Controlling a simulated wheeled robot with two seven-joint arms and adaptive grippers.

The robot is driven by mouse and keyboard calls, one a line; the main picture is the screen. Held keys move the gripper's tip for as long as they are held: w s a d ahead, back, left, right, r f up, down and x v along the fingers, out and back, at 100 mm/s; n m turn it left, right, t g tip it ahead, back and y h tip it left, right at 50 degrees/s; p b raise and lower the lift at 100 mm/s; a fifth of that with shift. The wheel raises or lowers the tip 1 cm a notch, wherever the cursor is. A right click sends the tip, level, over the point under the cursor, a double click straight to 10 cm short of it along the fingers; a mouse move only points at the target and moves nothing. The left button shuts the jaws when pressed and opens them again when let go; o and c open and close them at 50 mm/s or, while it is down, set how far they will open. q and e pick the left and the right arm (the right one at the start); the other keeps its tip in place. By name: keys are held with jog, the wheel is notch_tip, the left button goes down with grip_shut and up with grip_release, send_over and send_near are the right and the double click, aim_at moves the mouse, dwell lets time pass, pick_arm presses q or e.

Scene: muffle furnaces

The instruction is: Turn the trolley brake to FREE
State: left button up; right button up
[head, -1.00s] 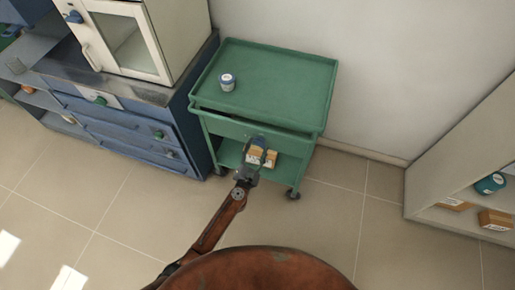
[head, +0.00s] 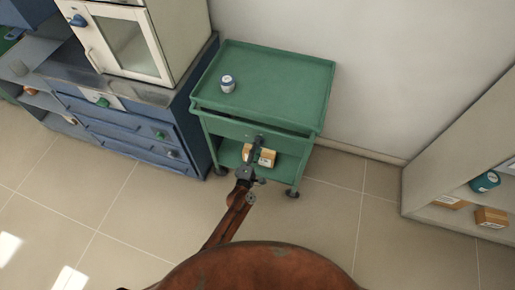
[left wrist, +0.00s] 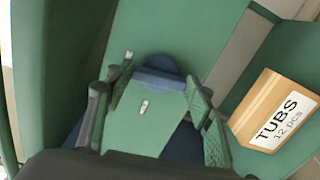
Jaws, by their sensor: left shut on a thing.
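The green trolley (head: 265,80) stands against the wall. My left gripper (head: 258,143) is at its front face, just below the top tray. In the left wrist view, my left gripper (left wrist: 160,100) has a finger on each side of a green grip with a small white mark, in front of a dark blue rounded part. I take this for the brake (left wrist: 146,110), and the gripper is shut on it. Another small white mark shows on the green panel up left of it. No FREE lettering is legible. My right gripper is not in view.
A white-and-blue tub (head: 227,84) stands on the trolley's top. A blue cabinet (head: 130,125) with a furnace (head: 125,45) adjoins at left. The floor at right is clear up to a shelf (head: 420,185).

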pick_arm(q)
jog(key=shift+m, duration=0.6)
jog(key=o, duration=1.2)
jog(key=shift+c, duration=0.2)
jog(key=v, duration=1.2)
